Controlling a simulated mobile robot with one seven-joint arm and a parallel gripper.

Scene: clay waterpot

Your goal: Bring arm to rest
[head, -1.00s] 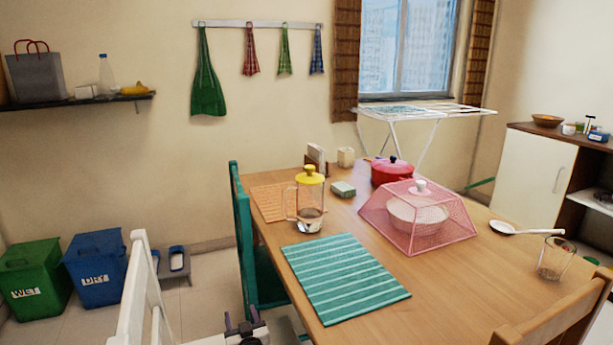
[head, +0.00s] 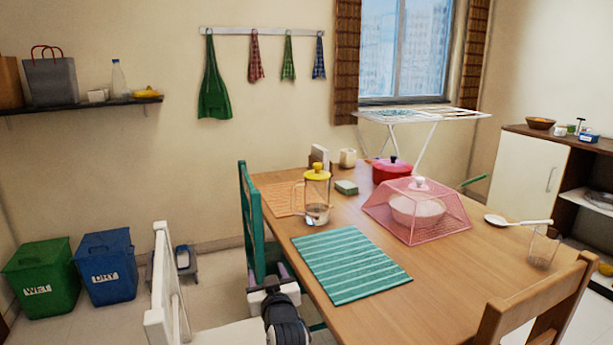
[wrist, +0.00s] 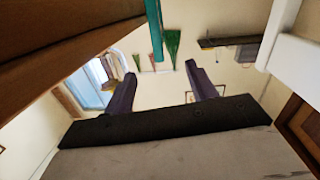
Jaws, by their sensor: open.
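My gripper (head: 268,272) is open and empty, low beside the left edge of the wooden table (head: 440,280). It sits in front of the teal chair (head: 246,215) and right of the white chair (head: 160,290). In the wrist view my gripper (wrist: 160,75) shows two dark purple fingers set wide apart with nothing between them. My arm runs down from it toward the bottom of the head view, its lower part out of frame.
A brown wooden surface fills the upper left of the wrist view, close to the gripper. The white chair (wrist: 290,50) is close on the right there. The table holds a teal striped mat (head: 348,265), glass jug (head: 317,195) and pink mesh cover (head: 417,210). Bins (head: 105,268) stand left.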

